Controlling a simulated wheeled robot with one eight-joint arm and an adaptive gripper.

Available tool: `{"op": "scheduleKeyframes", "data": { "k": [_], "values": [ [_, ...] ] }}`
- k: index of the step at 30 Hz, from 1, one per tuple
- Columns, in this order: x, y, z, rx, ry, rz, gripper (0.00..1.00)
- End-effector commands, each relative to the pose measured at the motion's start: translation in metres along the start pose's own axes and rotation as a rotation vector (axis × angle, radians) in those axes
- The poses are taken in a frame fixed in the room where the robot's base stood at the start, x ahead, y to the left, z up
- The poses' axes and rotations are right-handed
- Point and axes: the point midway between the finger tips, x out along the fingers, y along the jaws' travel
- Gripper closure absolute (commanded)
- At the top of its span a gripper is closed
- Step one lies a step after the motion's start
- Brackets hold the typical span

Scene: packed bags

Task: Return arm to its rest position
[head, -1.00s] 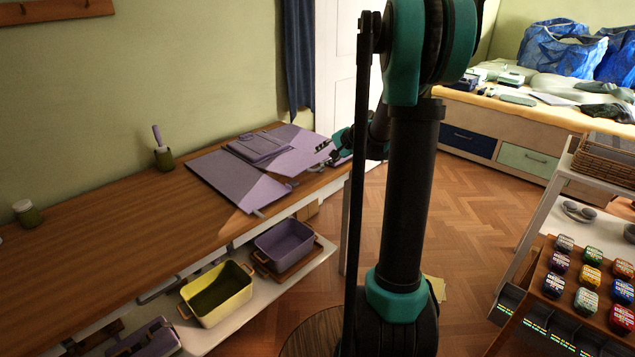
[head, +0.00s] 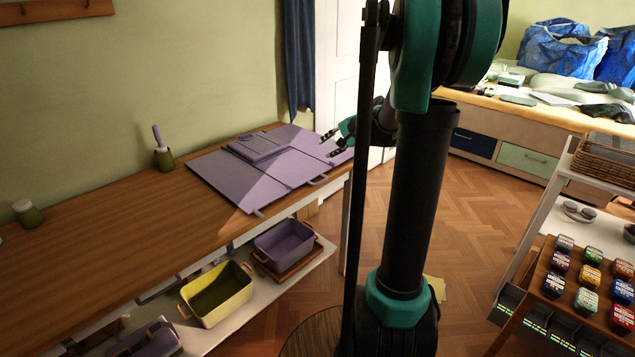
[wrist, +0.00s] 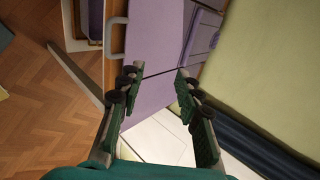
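My gripper (head: 329,146) is at the right end of the wooden counter, above the purple boards and apart from them. In the wrist view my gripper (wrist: 157,75) shows its two fingers spread, with nothing between them. The purple folding board (head: 225,183) lies spread on the counter, with a smaller purple panel (head: 262,146) on top. A handle shows at its front edge. My arm stands upright through the middle of the head view and hides part of the floor and door behind it.
The wooden counter (head: 90,237) carries a green holder (head: 164,159) and a jar (head: 27,213). A yellow bin (head: 218,293) and a purple bin (head: 284,242) sit on the shelf below. A rack of colored jars (head: 590,280) stands at right.

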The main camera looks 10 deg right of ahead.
Motion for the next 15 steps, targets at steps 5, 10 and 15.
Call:
{"op": "scheduleKeyframes", "data": {
  "k": [5,10,15],
  "values": [
    [-0.0091,-0.0028,0.0002,0.000,0.000,0.000,0.66],
    [-0.0098,-0.0031,0.0002,0.000,0.000,0.000,0.66],
    [-0.0100,-0.0009,0.0038,-0.010,-0.001,0.006,0.66]
  ]
}}
